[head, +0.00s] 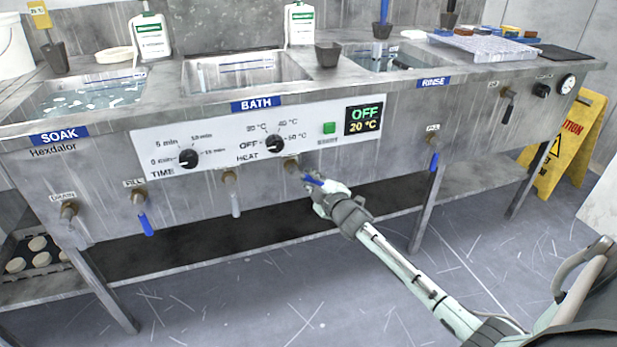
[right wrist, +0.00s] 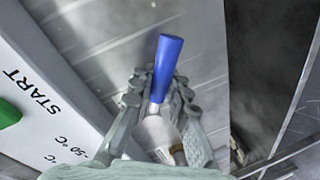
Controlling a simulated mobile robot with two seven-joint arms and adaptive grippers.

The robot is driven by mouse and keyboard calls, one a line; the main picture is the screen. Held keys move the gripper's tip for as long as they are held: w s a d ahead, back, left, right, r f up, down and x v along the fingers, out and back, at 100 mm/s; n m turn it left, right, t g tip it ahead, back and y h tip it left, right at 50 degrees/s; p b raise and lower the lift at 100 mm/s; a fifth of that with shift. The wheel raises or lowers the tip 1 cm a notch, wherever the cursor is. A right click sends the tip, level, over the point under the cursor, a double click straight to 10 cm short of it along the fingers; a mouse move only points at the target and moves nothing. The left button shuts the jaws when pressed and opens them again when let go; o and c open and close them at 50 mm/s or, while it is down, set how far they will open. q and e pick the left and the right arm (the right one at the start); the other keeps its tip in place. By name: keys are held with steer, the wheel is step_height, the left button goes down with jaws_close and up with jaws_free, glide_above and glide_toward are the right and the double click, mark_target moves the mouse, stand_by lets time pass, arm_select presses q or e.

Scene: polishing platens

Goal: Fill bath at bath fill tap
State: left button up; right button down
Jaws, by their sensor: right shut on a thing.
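The bath fill tap (head: 291,165) sticks out of the front panel below the bath basin (head: 215,76). Its blue lever (head: 311,180) points sideways to the right, while the soak tap's lever hangs down. My right gripper (head: 322,188) is shut on this lever; the fingers hide part of it. In the right wrist view, the blue lever end (right wrist: 167,62) stands out between the fingers of my right gripper (right wrist: 158,95). Whether the bath basin holds water is hard to tell. My left gripper is not in view.
The soak fill tap (head: 140,205) and rinse fill tap (head: 432,150) have blue levers. A grey-handled tap (head: 230,182) sits left of the bath fill tap. The display (head: 364,119) reads OFF, 20 °C. A yellow caution sign (head: 572,140) stands at right. The floor in front is clear.

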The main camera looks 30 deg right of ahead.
stand_by(0.5)
steer(key=c, duration=1.4)
jaws_free()
steer(key=shift+c, duration=0.2)
steer(key=v, duration=1.2)
